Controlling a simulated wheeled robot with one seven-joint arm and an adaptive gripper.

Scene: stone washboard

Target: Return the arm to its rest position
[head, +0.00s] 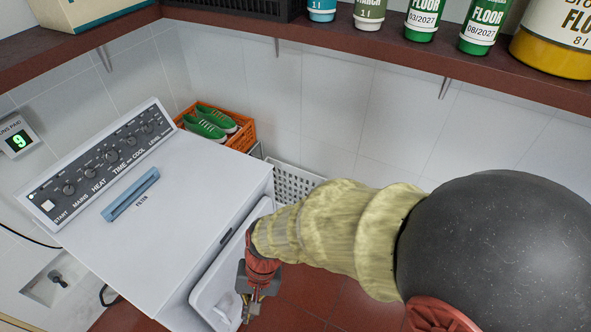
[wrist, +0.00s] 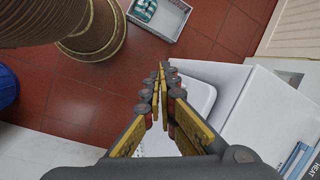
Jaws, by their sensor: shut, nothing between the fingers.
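My gripper (head: 250,306) hangs at the end of my arm in the head view, low in front of the white machine's door. In the wrist view its two yellow-lined fingers (wrist: 161,72) come together at the tips, and nothing is between them. My arm, in a pale yellow sleeve, reaches in from the right of the head view.
The white machine (head: 165,190) with a dial panel stands at left, its door (head: 222,275) beside my gripper. Behind it are an orange crate (head: 245,135) with green shoes (head: 205,128) and a white basket (head: 292,184). A shelf (head: 340,60) with bottles runs above. Red tile floor (wrist: 75,90) shows below.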

